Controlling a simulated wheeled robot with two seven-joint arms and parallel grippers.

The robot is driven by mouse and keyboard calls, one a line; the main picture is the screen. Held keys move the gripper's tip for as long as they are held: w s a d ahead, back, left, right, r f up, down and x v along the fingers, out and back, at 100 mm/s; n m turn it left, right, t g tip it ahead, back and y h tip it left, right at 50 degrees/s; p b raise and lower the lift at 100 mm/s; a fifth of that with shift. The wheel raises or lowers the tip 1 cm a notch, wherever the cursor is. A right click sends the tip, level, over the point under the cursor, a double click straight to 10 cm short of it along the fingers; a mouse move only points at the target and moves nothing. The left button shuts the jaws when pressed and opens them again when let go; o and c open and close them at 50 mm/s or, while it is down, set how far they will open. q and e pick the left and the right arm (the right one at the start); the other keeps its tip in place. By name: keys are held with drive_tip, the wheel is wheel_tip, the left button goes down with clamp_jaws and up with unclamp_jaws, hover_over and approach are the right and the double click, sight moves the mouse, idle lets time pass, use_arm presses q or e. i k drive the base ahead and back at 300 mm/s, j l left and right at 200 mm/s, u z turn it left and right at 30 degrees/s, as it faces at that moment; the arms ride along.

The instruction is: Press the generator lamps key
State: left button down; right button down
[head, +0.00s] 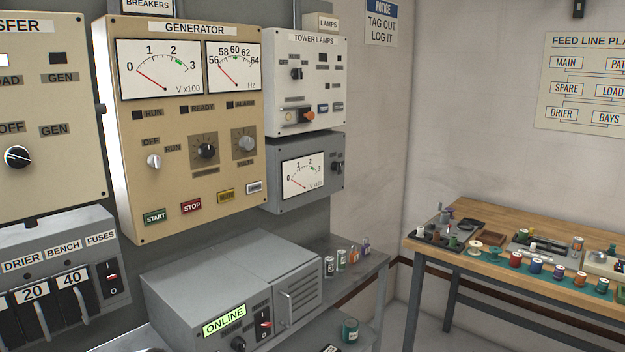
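The generator panel (185,205) is a cream box on the wall at the left middle of the head view. Along its bottom edge is a row of keys: a green START key (154,216), a red STOP key (191,206), a yellow key (226,196) that seems to read MUTE, and a pale key (254,187) at the right end, whose small label looks like LAMPS. Above them are a selector knob (154,161) and two dials, both with needles low. The RUN, READY and ALARM windows look dark. Neither of my grippers is in view.
A grey cabinet (215,275) marked ONLINE stands below the panel. The tower lamps panel (305,75) and a grey meter box (300,190) adjoin it on the right. The transfer panel (50,110) and fuse box (60,240) are left. A cluttered workbench (450,255) stands right.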

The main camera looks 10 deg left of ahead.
sight(255, 186)
drive_tip(key=i+l, duration=0.15)
drive_tip(key=l, duration=0.15)
drive_tip(key=i+l, duration=0.15)
drive_tip(key=l, duration=0.2)
drive_tip(key=i+l, duration=0.15)
drive_tip(key=l, duration=0.15)
drive_tip(key=i+l, duration=0.15)
drive_tip(key=l, duration=0.2)
drive_tip(key=u, duration=0.05)
